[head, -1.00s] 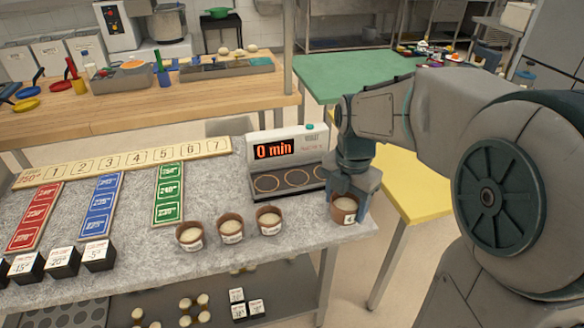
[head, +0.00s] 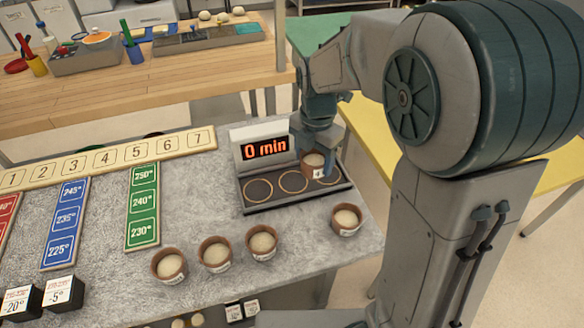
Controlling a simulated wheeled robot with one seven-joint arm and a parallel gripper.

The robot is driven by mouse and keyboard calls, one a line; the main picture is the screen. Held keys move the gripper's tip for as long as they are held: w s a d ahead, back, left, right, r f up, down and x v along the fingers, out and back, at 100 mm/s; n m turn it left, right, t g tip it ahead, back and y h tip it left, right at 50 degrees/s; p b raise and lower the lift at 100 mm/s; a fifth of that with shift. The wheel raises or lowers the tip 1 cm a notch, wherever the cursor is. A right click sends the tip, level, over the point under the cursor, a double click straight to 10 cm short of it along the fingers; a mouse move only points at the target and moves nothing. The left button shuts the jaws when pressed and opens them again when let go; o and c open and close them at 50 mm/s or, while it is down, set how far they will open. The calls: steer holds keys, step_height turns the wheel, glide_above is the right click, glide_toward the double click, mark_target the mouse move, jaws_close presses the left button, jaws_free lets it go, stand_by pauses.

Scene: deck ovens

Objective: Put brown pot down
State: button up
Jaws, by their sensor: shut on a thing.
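A small brown pot (head: 313,165) with pale contents and a white label is in my gripper (head: 320,150), which is shut on it. It is upright over the right-hand ring of the timer device (head: 265,148), whose display reads "0 min". I cannot tell whether the pot's base touches the device. The device's left ring and middle ring are empty. Similar brown pots stand on the stone counter in front: one at the left (head: 169,265), two beside it (head: 215,255) (head: 261,243), and one at the right (head: 346,219).
The stone counter (head: 110,285) has a numbered strip (head: 100,160), a blue strip (head: 65,223) and a green strip (head: 144,207) of temperatures. Dark label blocks (head: 62,292) stand at the front left. A yellow table (head: 380,140) is behind at the right.

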steer(key=w+a+f, duration=0.2)
steer(key=a, duration=0.1)
steer(key=w+a+f, duration=0.1)
steer(key=shift+a+f, duration=0.25)
steer(key=shift+a, duration=0.15)
steer(key=shift+f+p, duration=0.4)
steer(key=shift+f, duration=1.55)
steer(key=shift+f, duration=0.15)
steer(key=o, duration=1.1)
steer(key=shift+s, duration=0.1)
